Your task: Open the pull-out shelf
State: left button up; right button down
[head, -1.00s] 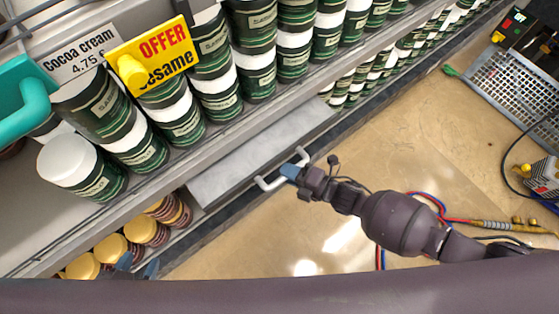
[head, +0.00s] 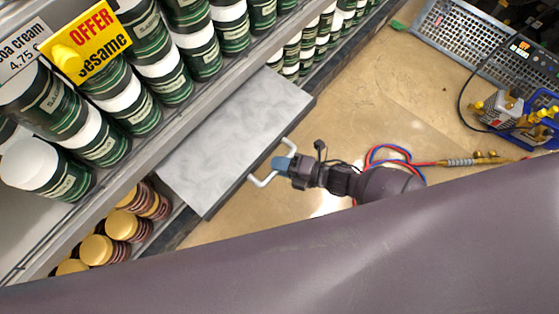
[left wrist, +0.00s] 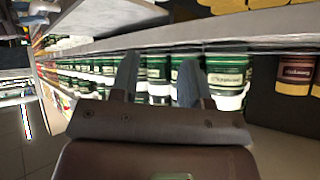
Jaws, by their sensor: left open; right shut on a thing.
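The pull-out shelf (head: 238,135) is a grey flat panel that sticks out from the shelving unit over the floor in the head view. A white U-shaped handle (head: 261,181) is on its front edge. My right gripper (head: 283,163) is shut on the handle, with its blue fingertips around the bar. My left gripper (left wrist: 156,80) shows in the left wrist view, open and empty, its two fingers apart in front of shelved jars. The left gripper is not visible in the head view.
Green-and-white jars (head: 162,72) line the shelf above, and gold-lidded jars (head: 122,225) stand lower left. A yellow offer sign (head: 88,38) hangs at upper left.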

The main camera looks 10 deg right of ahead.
jog(key=c, duration=1.1)
grip_release()
jog(key=shift+s+d+r, duration=0.1)
jog(key=shift+s+d, duration=0.1)
jog(key=shift+d, duration=0.25)
pick_arm(q)
jog(key=shift+s+a+n+p, duration=0.2)
jog(key=shift+s+n+p, duration=0.15)
jog(key=shift+p, duration=0.6)
pick_arm(e)
jog(key=shift+v, duration=4.9)
pick_arm(q)
jog(key=shift+r, duration=0.1)
pick_arm(e)
jog(key=shift+s, duration=0.1)
